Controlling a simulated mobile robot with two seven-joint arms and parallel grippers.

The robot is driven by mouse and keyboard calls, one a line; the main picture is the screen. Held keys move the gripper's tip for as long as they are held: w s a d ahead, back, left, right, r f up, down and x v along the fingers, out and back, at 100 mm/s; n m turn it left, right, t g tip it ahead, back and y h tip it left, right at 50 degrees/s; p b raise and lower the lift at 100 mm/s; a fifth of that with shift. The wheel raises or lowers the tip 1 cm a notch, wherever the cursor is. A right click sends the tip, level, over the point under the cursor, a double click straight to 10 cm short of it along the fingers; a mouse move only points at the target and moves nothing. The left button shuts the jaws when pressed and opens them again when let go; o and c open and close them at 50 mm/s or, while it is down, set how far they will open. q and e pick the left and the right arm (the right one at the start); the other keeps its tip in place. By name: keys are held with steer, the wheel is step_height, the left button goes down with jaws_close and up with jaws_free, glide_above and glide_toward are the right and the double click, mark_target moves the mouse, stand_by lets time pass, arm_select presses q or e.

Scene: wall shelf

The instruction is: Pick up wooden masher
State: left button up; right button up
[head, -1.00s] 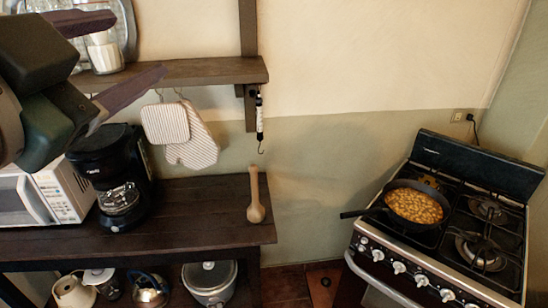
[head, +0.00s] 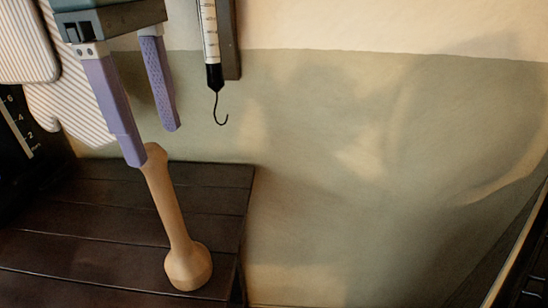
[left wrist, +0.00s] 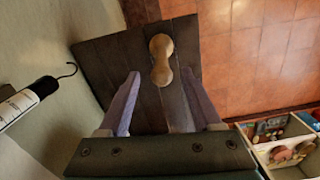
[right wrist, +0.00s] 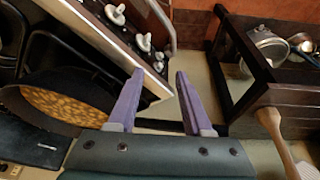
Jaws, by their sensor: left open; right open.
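The wooden masher (head: 172,210) stands on its wide round end near the right end of the dark wooden counter (head: 110,226). My left gripper (head: 153,145) points down from above, open, with its purple fingers around the height of the masher's handle top. The near finger looks close to the handle top; I cannot tell if they touch. In the left wrist view, the masher (left wrist: 161,62) lies in line with the space between the open fingers (left wrist: 160,73).
A hanging spring scale with a hook (head: 212,75) is on the wall right of my left gripper. Striped oven mitts (head: 70,110) hang at left, above a black coffee maker (head: 12,150). A pan of beans (right wrist: 75,106) and stove knobs (right wrist: 142,42) lie near my right gripper.

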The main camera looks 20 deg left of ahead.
mark_target(164, 195)
arm_select(q)
steer(key=f, duration=0.2)
steer(key=a+f, duration=0.1)
steer(key=f, duration=0.1)
steer(key=shift+s+f+p, duration=0.1)
steer(key=shift+f+p, duration=0.05)
steer(key=shift+p, duration=0.25)
step_height(164, 195, down, 6)
steer(key=shift+r+p, duration=0.15)
steer(key=shift+p, duration=0.45)
jaws_close()
